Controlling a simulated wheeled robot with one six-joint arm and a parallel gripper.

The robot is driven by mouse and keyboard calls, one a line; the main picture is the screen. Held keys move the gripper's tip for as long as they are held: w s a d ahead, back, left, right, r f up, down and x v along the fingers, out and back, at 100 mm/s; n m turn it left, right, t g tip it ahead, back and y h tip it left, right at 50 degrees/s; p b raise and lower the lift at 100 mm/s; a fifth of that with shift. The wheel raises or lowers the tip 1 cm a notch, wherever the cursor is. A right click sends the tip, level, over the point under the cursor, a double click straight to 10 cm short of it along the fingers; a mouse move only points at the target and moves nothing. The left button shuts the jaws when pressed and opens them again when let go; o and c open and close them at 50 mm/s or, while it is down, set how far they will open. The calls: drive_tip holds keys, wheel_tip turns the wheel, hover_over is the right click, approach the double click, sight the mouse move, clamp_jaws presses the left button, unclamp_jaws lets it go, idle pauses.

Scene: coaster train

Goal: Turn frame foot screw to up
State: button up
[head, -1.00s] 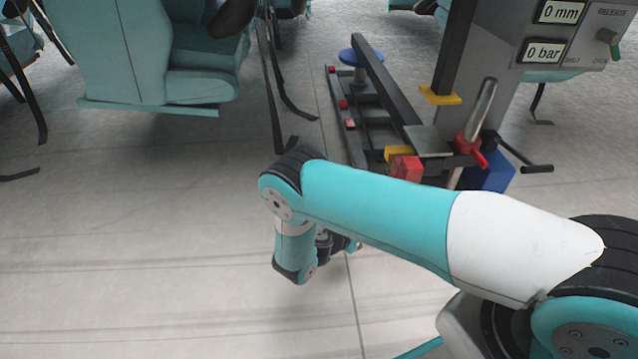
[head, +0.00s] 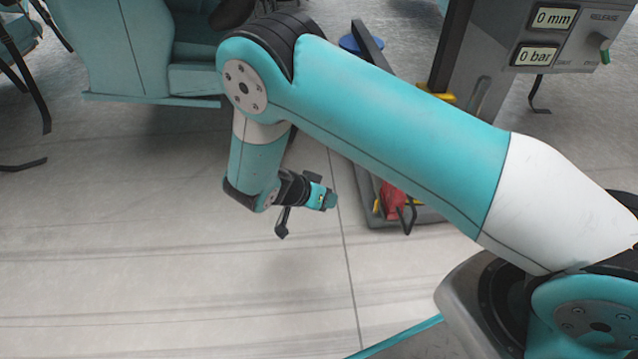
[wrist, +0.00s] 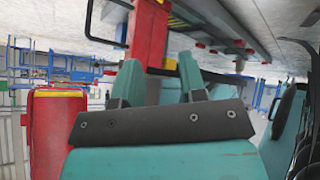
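A red block (head: 393,199) with a black bent handle (head: 409,217) sits low at the near end of the grey frame, partly behind my arm in the head view. It looks like the foot screw, but I cannot tell its setting. In the wrist view a red block (wrist: 148,38) stands beyond my fingers, with a black looped handle (wrist: 104,24) beside it. My gripper (head: 328,198) is left of the red block in the head view, apart from it. In the wrist view my gripper (wrist: 160,78) has its two teal fingers spread, with nothing held between them.
A grey console (head: 520,90) with displays "0 mm" and "0 bar" stands at the right. Teal seats (head: 150,50) are at the back left. The floor left of my gripper is clear. A red and yellow post (wrist: 52,125) shows at left in the wrist view.

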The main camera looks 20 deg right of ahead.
drive_tip(key=shift+a+r+n+g+y, duration=0.15)
drive_tip(key=shift+r+y, duration=0.1)
drive_tip(key=shift+r, duration=0.4)
drive_tip(key=shift+a+r+n+g+y, duration=0.1)
drive_tip(key=shift+a+r+n+y, duration=0.1)
drive_tip(key=shift+r, duration=0.4)
drive_tip(key=shift+a+r+n+g+y, duration=0.15)
drive_tip(key=shift+r+y, duration=0.1)
drive_tip(key=shift+r, duration=0.4)
